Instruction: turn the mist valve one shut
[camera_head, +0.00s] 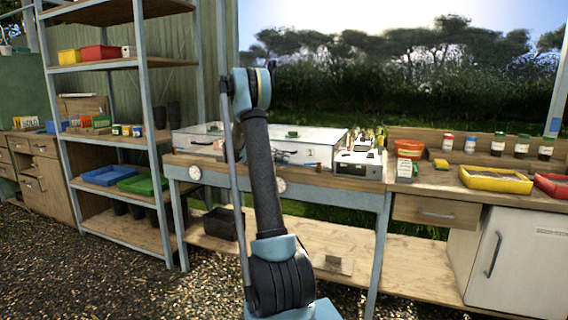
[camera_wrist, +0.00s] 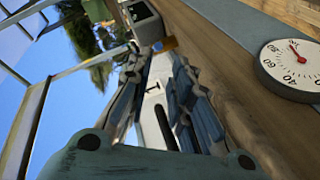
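My gripper (camera_wrist: 156,66) shows in the wrist view with its two fingers apart and nothing held between them. In the gap and beyond it is a white box front (camera_wrist: 153,88) with a small black T-shaped mark and a dark slot. A small orange-brass piece (camera_wrist: 165,44) lies just past the fingertips, apart from them; it may be a valve part, but I cannot tell. No part is clearly readable as mist valve one. In the head view my arm stands before the white propagator boxes (camera_head: 285,153), and my gripper is hidden there.
A round dial (camera_wrist: 294,68) with a red pointer is on the bench's edge, right of my gripper. Shelving (camera_head: 151,110) stands left, a counter with a yellow tray (camera_head: 494,184) right.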

